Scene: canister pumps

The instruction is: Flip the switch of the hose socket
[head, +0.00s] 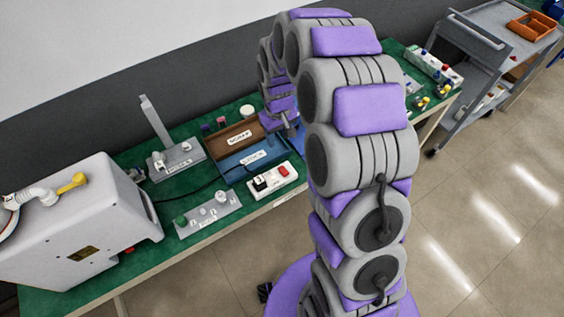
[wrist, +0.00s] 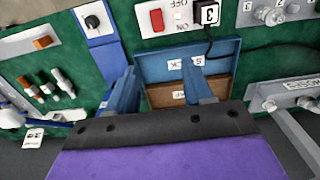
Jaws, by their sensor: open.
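A white socket box with a red rocker switch (wrist: 156,19) and OFF/ON lettering lies at the top of the wrist view. A black plug marked 3 (wrist: 208,14) sits in it. The same white socket box (head: 272,180) is at the table's front edge in the head view, red switch on its right. I cannot tell which way the switch is tipped. My gripper (wrist: 160,88) is open and empty, its two blue fingers apart over the trays; the switch lies beyond the fingertips in the wrist view. In the head view my arm partly hides the gripper.
A brown tray (head: 228,137) and a blue tray (head: 240,163) lie beside the socket box. A grey valve plate (head: 208,215), a grey stand (head: 176,158) and a large white machine (head: 75,225) are to the left. A grey cart (head: 475,75) stands right.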

